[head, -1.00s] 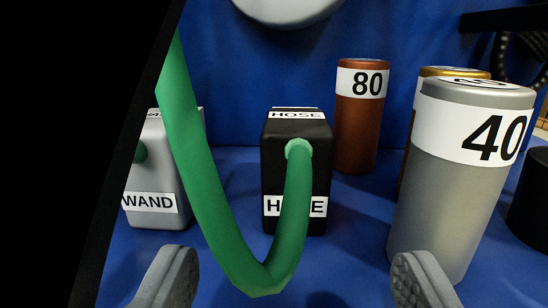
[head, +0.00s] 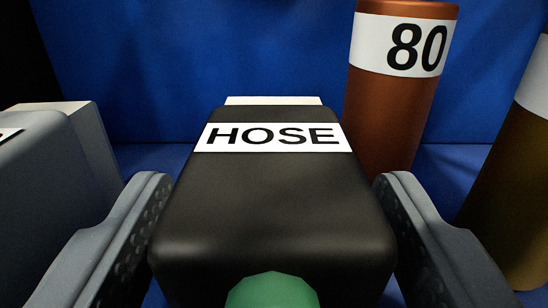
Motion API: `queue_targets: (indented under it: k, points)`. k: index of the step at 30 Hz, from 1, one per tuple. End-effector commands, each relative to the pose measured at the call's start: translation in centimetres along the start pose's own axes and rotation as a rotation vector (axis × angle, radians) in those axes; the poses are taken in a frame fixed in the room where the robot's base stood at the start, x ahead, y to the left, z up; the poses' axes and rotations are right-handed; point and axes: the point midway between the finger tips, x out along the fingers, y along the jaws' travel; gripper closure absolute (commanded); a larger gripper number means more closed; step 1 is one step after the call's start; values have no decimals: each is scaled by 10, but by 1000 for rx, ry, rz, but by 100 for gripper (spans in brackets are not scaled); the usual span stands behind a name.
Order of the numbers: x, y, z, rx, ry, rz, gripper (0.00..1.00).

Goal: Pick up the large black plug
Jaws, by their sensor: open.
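The large black plug (head: 270,205) is a black block with a white HOSE label on its top. It fills the middle of the head view, and the end of a green hose (head: 272,291) shows at its near face. My gripper (head: 268,190) is open, with one grey finger on each side of the plug. The left finger is close to the plug's left side and the right finger close to its right side. I cannot tell whether either finger touches it. The plug's lower part is out of the frame.
A grey block (head: 55,170) stands to the left, close to my left finger. A copper-coloured cylinder marked 80 (head: 390,120) stands behind the plug on the right. A brown cylinder (head: 515,190) is at the right edge. A blue wall (head: 200,60) closes the back.

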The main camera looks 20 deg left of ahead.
Motion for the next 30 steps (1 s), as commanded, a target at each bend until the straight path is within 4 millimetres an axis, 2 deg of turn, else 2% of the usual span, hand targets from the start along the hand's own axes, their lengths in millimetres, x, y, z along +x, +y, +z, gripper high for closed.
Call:
queue_targets:
  k: [7,8,13,15,23,30]
  points:
    - [2,0,0,1,-1,0,38]
    - [2,0,0,1,-1,0,41]
    - [2,0,0,1,-1,0,88]
    - [2,0,0,1,-1,0,95]
    - [2,-1,-1,1,-1,-2,95]
    - [3,-1,-18,0,-1,-2,95]
